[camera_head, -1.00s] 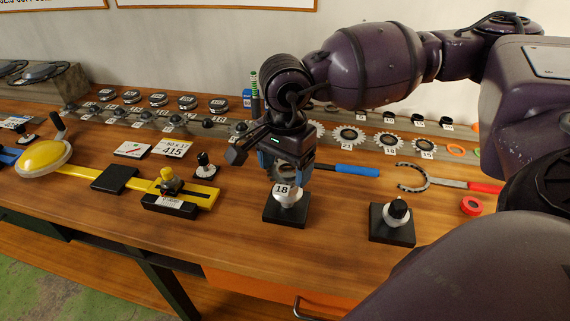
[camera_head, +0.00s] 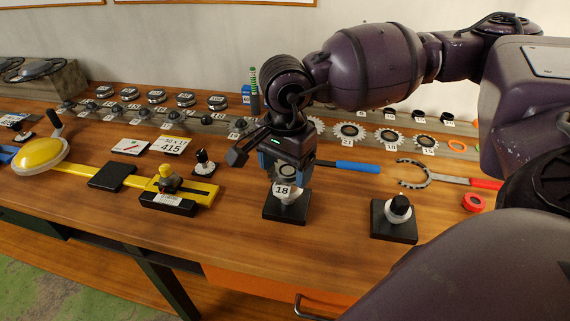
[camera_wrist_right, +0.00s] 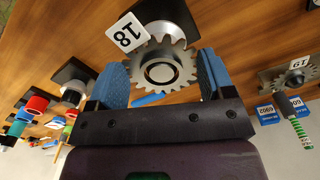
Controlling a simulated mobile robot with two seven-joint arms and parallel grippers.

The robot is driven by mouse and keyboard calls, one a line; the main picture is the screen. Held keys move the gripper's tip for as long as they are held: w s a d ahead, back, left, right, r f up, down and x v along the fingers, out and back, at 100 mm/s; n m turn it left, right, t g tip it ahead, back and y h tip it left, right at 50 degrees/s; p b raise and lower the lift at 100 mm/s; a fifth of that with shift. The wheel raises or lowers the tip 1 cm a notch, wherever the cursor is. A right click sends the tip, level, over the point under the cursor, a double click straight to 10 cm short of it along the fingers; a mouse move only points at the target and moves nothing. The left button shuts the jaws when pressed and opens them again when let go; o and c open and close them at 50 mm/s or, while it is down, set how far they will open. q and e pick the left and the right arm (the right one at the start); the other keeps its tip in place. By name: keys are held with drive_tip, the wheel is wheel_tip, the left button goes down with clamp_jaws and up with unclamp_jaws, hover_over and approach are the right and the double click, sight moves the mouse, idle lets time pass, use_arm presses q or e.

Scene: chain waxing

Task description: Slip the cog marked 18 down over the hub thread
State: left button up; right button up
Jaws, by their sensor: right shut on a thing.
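My right gripper (camera_head: 286,175) is shut on the toothed metal cog, whose white tag reads 18 (camera_head: 282,189). In the right wrist view, the cog (camera_wrist_right: 183,58) sits between the two blue fingers of the gripper (camera_wrist_right: 163,82). A pale hub (camera_head: 293,209) stands upright on a black square base (camera_head: 287,219) directly below the gripper. The hub (camera_wrist_right: 184,32) shows beyond the cog in the wrist view, and they overlap there. The fingers and tag partly hide the cog in the head view, so I cannot tell whether it touches the hub or surrounds its thread. My left gripper is out of view.
Another hub stand with a black top (camera_head: 400,206) is to the right. A blue-handled tool (camera_head: 352,166) lies behind the gripper, and a red-handled chain tool (camera_head: 455,181) farther right. Several tagged cogs (camera_head: 350,131) stand along the back. A yellow gauge (camera_head: 130,181) lies left.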

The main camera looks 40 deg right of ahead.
drive_tip(key=o, duration=0.9)
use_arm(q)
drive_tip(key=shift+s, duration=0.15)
use_arm(e)
drive_tip(key=shift+r, duration=0.4)
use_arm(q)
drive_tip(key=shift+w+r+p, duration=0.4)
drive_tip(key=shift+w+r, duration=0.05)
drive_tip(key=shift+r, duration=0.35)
use_arm(e)
wheel_tip(320, 180, up, 10)
drive_tip(key=shift+r, duration=0.1)
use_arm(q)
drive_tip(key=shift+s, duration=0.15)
